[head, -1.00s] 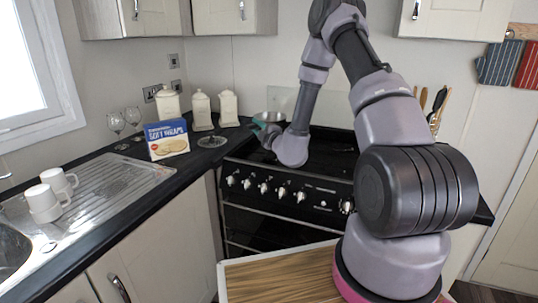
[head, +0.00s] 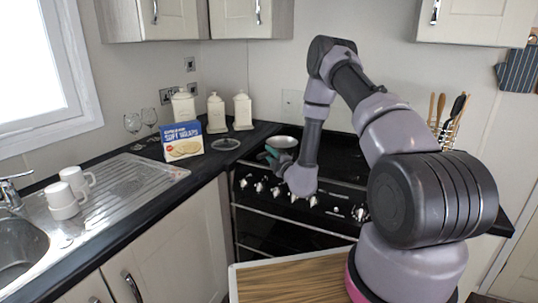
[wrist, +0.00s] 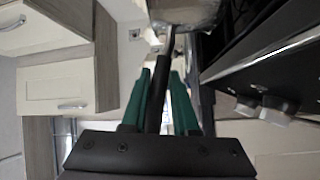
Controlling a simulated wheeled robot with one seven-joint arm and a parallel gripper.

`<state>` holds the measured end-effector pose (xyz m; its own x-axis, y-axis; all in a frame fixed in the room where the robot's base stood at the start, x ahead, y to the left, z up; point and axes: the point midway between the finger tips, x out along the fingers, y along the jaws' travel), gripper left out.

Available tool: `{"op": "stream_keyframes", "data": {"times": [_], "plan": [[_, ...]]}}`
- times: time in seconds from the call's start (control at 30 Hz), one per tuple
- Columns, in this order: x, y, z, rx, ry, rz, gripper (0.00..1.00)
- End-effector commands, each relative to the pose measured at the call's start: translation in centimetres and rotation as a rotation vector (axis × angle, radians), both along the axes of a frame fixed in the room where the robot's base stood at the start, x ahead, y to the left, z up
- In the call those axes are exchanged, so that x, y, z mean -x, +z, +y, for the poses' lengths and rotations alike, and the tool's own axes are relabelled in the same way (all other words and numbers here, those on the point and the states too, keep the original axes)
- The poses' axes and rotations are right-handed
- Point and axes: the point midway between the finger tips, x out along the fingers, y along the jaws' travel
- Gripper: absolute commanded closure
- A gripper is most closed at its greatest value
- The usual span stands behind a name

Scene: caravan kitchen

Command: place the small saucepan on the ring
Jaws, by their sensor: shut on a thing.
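The small saucepan (head: 284,141) is a shiny metal pan near the left end of the black cooker hob (head: 342,152). My gripper (head: 269,153) is shut on its dark handle. In the wrist view, the green fingers of my gripper (wrist: 160,95) sit on either side of the handle (wrist: 165,60), and part of the saucepan (wrist: 185,10) shows at the top edge. The pan looks roughly level. I cannot tell whether it touches the hob. The ring under or near it is not clear, and my arm hides part of the hob.
A food box (head: 183,141), a glass lid or dish (head: 226,144) and white canisters (head: 243,111) stand on the worktop left of the cooker. Knobs (head: 260,187) line the cooker front. A utensil holder (head: 446,133) is at the back right.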

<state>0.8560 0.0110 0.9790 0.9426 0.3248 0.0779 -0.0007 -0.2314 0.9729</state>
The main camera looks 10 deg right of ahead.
Motion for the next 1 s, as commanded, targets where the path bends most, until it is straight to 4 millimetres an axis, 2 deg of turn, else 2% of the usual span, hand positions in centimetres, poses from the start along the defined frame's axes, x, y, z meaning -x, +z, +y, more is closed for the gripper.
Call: {"op": "stream_keyframes", "data": {"times": [0.17, 0.2, 0.23, 0.27, 0.57, 0.67, 0.77, 1.0], "plan": [[-0.1, 0.0, 0.0, 0.0, -0.001, -0.003, 1.0], [0.0, -0.1, 0.0, 0.0, 0.0, 0.0, 0.57], [0.0, -0.1, 0.0, 0.0, 0.0, 0.0, 0.45], [0.0, -0.1, 0.0, 0.0, 0.0, 0.0, 0.42], [0.0, 0.0, 0.0, 0.0, 0.0, 0.0, 0.42], [0.6, -0.1, -0.2, 0.0, 0.001, 0.002, 0.42], [1.9, -0.2, -0.7, 0.0, 0.0, 0.003, 0.42], [6.8, -0.7, -2.4, -0.001, -0.002, 0.006, 0.42]]}}
